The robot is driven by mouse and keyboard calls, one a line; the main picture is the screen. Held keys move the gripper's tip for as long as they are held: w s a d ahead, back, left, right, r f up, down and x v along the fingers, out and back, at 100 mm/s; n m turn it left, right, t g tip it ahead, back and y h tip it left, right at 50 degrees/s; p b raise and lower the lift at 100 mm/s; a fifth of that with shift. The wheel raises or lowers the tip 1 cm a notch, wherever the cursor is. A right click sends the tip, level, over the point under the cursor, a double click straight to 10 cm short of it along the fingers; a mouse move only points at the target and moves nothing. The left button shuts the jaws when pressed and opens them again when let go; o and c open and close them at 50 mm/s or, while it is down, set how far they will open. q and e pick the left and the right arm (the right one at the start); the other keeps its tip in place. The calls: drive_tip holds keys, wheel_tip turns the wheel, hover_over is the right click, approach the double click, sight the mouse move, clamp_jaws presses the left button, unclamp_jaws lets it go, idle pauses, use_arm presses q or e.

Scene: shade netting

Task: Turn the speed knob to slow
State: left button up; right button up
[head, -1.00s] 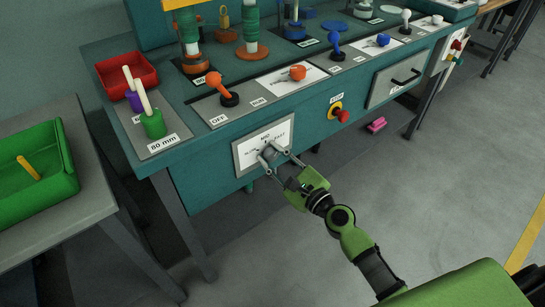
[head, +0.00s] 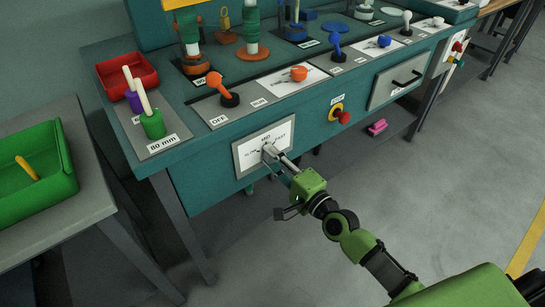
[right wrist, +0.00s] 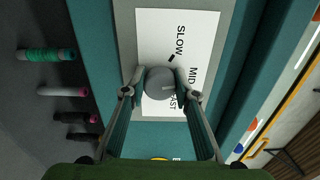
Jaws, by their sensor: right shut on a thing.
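The speed knob (right wrist: 160,83) is a round grey knob on a white dial plate (right wrist: 150,35) marked SLOW, MID and FAST. The plate also shows in the head view (head: 250,158), on the front of the teal bench. My right gripper (right wrist: 160,88) has one finger on each side of the knob and is shut on it. In the head view the right gripper (head: 272,155) covers most of the knob. A short black mark shows on the plate near SLOW. I cannot tell where the knob points. My left gripper is not in view.
Orange levers, a red bin (head: 128,76) and spools stand on the bench top. A green tray (head: 38,175) sits on the left table.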

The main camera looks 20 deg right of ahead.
drive_tip(key=n+p, duration=0.1)
drive_tip(key=n, duration=0.2)
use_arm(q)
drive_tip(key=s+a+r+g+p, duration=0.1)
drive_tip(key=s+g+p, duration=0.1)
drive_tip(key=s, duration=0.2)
use_arm(e)
drive_tip(key=n, duration=0.4)
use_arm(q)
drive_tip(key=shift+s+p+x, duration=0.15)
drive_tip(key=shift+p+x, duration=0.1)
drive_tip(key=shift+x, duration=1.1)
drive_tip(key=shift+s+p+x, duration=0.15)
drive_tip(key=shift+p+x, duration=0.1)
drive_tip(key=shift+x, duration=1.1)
use_arm(e)
drive_tip(key=shift+f+n, duration=0.2)
drive_tip(key=shift+n, duration=1.2)
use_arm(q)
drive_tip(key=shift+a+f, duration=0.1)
use_arm(e)
drive_tip(key=o, duration=1.1)
drive_tip(key=v, duration=1.2)
